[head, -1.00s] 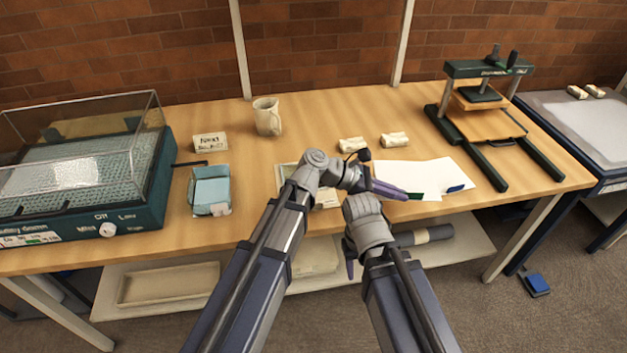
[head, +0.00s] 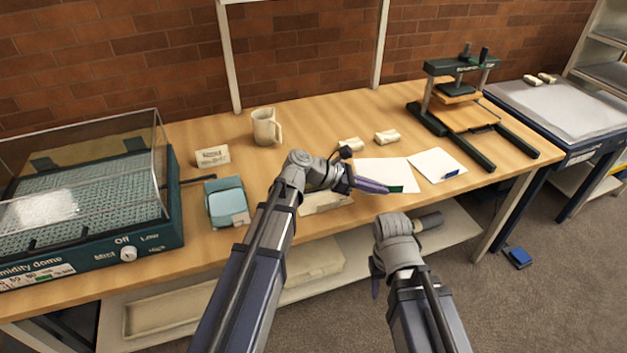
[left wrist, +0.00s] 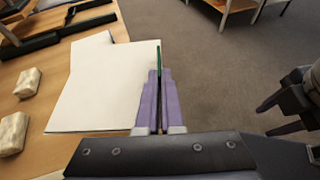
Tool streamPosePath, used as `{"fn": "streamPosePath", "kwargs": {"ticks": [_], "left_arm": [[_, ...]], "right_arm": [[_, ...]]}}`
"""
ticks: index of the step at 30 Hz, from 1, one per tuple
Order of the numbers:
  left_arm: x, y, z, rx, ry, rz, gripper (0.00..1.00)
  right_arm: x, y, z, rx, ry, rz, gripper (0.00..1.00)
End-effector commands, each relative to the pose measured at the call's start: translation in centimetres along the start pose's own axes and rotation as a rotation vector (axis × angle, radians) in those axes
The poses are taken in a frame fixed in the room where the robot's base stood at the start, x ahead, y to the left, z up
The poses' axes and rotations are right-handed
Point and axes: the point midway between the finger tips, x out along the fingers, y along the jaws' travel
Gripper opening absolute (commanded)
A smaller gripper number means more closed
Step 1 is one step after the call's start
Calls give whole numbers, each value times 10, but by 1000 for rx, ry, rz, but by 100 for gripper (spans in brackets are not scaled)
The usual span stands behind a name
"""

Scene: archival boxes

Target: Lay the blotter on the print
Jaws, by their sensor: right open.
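Two white sheets lie side by side at the table's front right. The left sheet (head: 378,170) has a green tab (head: 396,189) at its front corner; the right sheet (head: 432,162) has a blue tab (head: 451,174). Which is blotter and which is print cannot be told from their looks. My left gripper (head: 386,187) is shut on the green tab; in the left wrist view, its fingers (left wrist: 158,74) close around the thin green tab (left wrist: 158,54) beside the white paper (left wrist: 95,88). My right gripper (head: 375,286) is open and empty, off the table's front edge.
Two pale wrapped weights (head: 386,137) lie behind the sheets. A press (head: 462,105) stands at the back right.

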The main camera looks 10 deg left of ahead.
Motion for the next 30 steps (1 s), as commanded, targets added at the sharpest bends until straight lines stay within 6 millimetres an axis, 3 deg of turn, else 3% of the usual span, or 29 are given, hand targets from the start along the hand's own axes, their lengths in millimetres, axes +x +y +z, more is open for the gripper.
{"fn": "streamPosePath", "kwargs": {"ticks": [1, 6, 12, 16, 23, 30], "left_arm": [[-25, 20, -9, -18, 0, 47, 0], [-94, 63, -36, -64, 1, 167, 0], [-148, 87, -58, -98, 2, 253, 0], [-162, 92, -63, -106, 2, 275, 0], [-162, 92, -68, -108, 3, 278, 0], [-151, 92, -94, -107, 3, 278, 0]], "right_arm": [[-1, 0, 0, 0, 0, 0, 50], [-3, 0, 0, 0, 0, 0, 50], [-4, 0, 0, 0, 0, 0, 50], [-4, 0, 0, 0, 0, 0, 50], [0, 0, 0, 0, 0, 0, 50], [29, -3, -2, 0, 0, 0, 50]]}}
